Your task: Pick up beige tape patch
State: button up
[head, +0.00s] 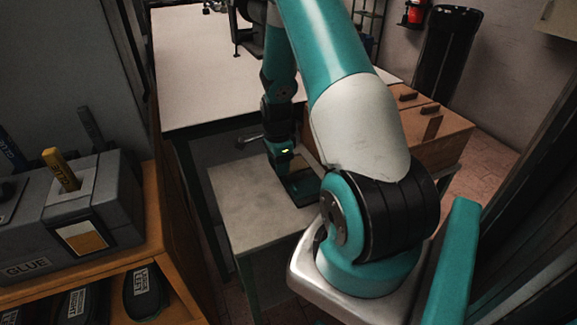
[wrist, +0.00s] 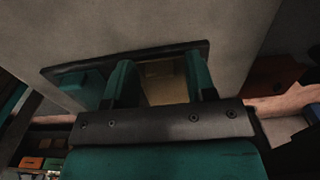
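The beige tape patch (wrist: 165,82) shows in the wrist view between my two fingers, lying in or on a dark, thin-rimmed tray (wrist: 60,70). Its near part is hidden behind my gripper's dark bar. My gripper (wrist: 160,80) is open, with one finger on each side of the patch; I cannot tell whether they touch it. In the head view my gripper (head: 295,178) points down at the dark tray (head: 303,192) on a small grey table (head: 250,205). The patch cannot be made out there.
A wooden box (head: 432,140) stands at the right of the grey table. A larger pale worktable (head: 210,75) lies behind. At left, a wooden shelf unit (head: 155,215) bears a grey glue box (head: 110,205) with a yellow-handled tool (head: 62,170). The grey table's front left is bare.

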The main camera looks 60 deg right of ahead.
jog(key=c, duration=0.5)
jog(key=shift+r, duration=0.1)
jog(key=shift+c, duration=0.2)
